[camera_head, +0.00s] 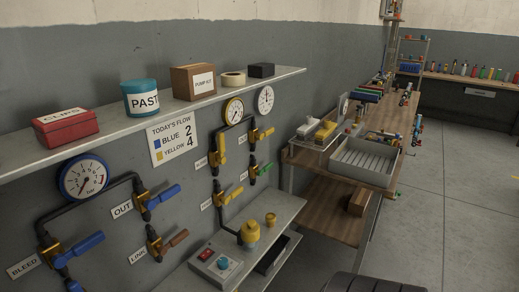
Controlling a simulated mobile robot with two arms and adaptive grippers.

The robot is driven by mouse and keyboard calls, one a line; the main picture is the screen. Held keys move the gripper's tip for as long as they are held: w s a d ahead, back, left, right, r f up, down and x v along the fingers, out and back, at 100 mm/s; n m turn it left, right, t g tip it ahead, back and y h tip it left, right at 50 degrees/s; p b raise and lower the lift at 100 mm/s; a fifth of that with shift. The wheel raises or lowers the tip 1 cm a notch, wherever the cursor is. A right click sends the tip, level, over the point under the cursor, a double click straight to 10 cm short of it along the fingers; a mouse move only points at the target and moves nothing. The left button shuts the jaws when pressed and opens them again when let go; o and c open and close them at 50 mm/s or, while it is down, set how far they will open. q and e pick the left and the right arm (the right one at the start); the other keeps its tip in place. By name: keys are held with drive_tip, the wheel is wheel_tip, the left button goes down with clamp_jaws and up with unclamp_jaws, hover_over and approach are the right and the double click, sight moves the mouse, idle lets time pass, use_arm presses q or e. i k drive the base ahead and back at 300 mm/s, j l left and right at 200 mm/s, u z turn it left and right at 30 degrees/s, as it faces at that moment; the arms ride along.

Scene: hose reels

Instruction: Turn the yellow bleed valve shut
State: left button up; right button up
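The yellow-rimmed gauge (233,110) hangs on the wall in the middle, with dark pipes and several valves around it. Below it on the left are an upper valve with a yellow handle (222,145) pointing up and a lower valve with a yellow handle (233,194) angled up to the right. To the right are an orange-yellow handle (265,133) and a green handle (265,169). The small tags (201,162) by these valves are too small to read, so I cannot tell which is the bleed valve. Neither gripper is in view.
A blue-rimmed gauge (84,177) with blue and brown valve handles is at left; its lower blue handle (80,249) is tagged BLEED. A shelf (115,126) with boxes juts out above. A low bench (268,213) is below. Open floor (470,200) lies right.

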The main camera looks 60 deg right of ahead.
sight(222, 160)
drive_tip(key=z, duration=1.6)
drive_tip(key=i+l+z, duration=0.25)
drive_tip(key=k+l, duration=0.05)
drive_tip(key=k, duration=0.05)
